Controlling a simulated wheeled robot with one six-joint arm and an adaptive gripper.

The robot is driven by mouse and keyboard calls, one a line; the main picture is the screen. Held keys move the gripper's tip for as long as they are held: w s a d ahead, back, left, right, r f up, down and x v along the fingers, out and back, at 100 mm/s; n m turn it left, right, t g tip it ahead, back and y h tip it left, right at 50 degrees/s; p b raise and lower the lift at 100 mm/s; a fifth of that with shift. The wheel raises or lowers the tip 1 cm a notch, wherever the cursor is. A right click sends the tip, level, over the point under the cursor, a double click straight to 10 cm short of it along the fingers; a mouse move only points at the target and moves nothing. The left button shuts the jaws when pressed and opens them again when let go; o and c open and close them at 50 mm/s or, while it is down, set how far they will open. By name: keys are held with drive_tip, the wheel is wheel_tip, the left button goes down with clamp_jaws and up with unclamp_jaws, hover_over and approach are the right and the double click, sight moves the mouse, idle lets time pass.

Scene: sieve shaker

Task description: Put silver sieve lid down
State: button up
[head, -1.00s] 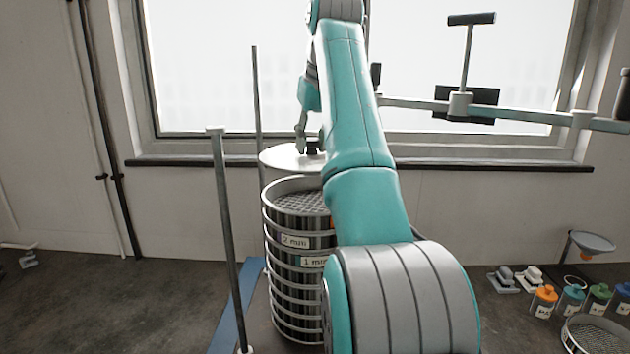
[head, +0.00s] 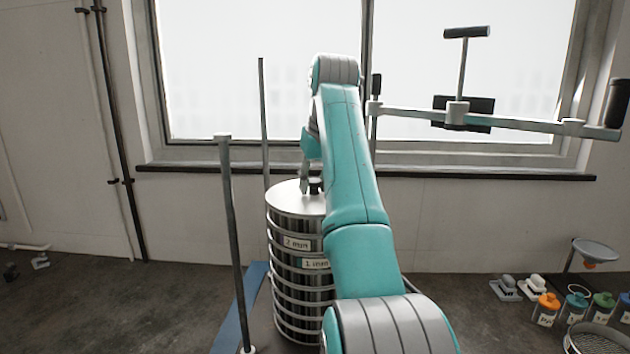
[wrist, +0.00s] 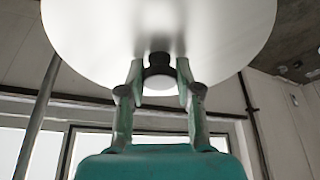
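The silver sieve lid (head: 288,197) is a flat round disc over the top of the sieve stack (head: 297,285). It covers the top sieve's mesh and appears to rest level on the rim. My gripper (head: 310,187) is above the lid at its black knob, partly hidden behind my arm in the head view. In the wrist view the lid (wrist: 215,30) fills the top, and my gripper (wrist: 160,75) has a finger on each side of the black knob (wrist: 160,70), appearing shut on it. The right side of the stack is hidden by my arm.
Upright rods (head: 229,240) stand left of the stack, beside a blue strip (head: 245,305). A crossbar (head: 530,118) with a handle extends to the right behind my arm. Several bottles (head: 546,309), a funnel (head: 595,252) and a loose sieve (head: 598,338) are at the lower right.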

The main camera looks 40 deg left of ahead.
drive_tip(key=o, duration=0.4)
drive_tip(key=shift+c, duration=0.2)
drive_tip(key=shift+r, duration=0.1)
drive_tip(key=v, duration=1.2)
drive_tip(key=shift+w, duration=0.1)
